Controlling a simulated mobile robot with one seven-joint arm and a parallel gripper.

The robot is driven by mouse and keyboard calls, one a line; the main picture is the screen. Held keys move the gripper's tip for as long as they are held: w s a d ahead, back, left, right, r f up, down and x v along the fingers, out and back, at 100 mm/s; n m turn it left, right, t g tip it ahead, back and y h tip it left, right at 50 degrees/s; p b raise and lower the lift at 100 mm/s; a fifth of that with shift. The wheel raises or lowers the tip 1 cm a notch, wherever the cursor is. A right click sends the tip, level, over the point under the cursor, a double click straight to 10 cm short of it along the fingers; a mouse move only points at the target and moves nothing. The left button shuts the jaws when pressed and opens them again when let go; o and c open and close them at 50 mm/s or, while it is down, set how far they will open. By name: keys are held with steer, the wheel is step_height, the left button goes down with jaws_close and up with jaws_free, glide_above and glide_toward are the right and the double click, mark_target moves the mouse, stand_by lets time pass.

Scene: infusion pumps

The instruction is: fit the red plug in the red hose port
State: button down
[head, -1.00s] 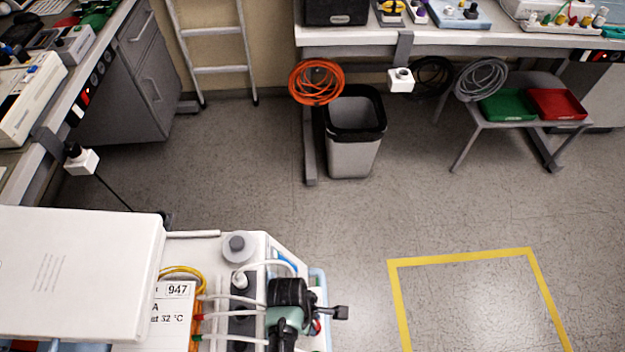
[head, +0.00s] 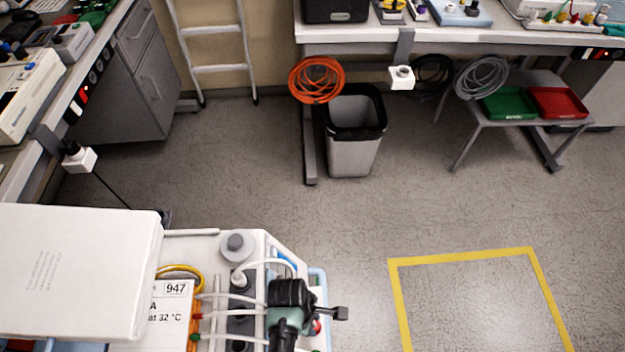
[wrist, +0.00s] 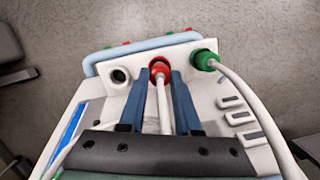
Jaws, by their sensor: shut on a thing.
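In the wrist view my gripper (wrist: 159,80) has its two blue fingers closed on the red plug (wrist: 159,74), which ends a white hose. The plug is at the red hose port (wrist: 160,63), in the middle of a white port block. The plug's end lines up with the port's red ring. The fingers and plug hide the joint, so I cannot tell how deep it sits. A green plug (wrist: 205,60) is at the port on the right. The left port (wrist: 120,76) is an empty dark hole with a pale ring. In the head view my dark wrist covers much of this area.
The pump unit has a white panel (head: 75,270) and a label card marked 947 (head: 170,300). White hoses with red and green bands cross it. A grey bin (head: 353,150) stands under the far bench. Open floor with a yellow outline (head: 460,257) lies to the right.

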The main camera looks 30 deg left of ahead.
steer(key=shift+f+b, duration=0.45)
steer(key=shift+f, duration=0.35)
steer(key=c, duration=0.5)
jaws_free()
steer(key=shift+r, duration=0.1)
steer(key=r+p, duration=0.1)
steer(key=r, duration=0.3)
steer(key=a+r+p, duration=0.1)
steer(key=r, duration=0.3)
steer(key=a+r+p, duration=0.1)
steer(key=r, duration=0.3)
steer(key=shift+s+a+r, duration=0.2)
steer(key=shift+s+r, duration=0.15)
